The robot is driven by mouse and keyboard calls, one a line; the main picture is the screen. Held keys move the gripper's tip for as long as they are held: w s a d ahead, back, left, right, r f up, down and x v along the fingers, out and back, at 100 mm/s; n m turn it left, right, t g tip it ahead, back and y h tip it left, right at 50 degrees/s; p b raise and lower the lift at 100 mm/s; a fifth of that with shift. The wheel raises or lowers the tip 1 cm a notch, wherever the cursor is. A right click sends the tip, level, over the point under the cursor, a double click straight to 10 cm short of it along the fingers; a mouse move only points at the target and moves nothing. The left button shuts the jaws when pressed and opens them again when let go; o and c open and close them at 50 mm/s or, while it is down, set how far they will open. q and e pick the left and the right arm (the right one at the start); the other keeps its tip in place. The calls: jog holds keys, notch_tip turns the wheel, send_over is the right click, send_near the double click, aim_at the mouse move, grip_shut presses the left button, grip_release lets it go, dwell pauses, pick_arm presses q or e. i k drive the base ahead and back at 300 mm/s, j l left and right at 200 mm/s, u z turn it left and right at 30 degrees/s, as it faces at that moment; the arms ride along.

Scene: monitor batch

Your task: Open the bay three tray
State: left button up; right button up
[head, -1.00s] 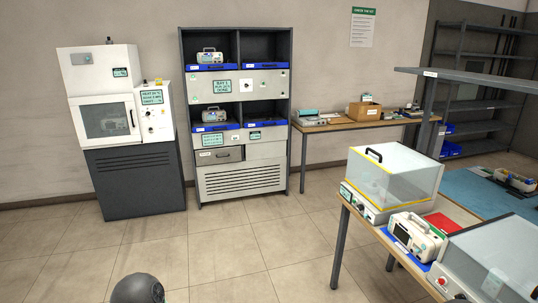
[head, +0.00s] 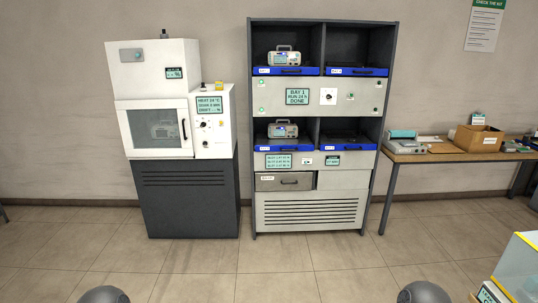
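A dark grey rack (head: 384,120) stands against the wall with two upper bays and two lower bays, each with a blue tray at its base. A white monitor sits on the upper left tray (head: 285,71); the upper right tray (head: 356,72) has no monitor visible on it. A monitor sits on the lower left tray (head: 283,145); the lower right tray (head: 347,145) appears to hold none. All trays look pushed in. Their labels are too small to read, so I cannot tell which is bay three. Neither gripper is in view.
A white cabinet with a windowed door (head: 155,129) stands left of the rack on a dark base. A wooden table (head: 450,157) with a cardboard box (head: 478,138) is at right. The tiled floor before the rack is clear.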

aim_at(266, 69)
jog(key=i, duration=1.95)
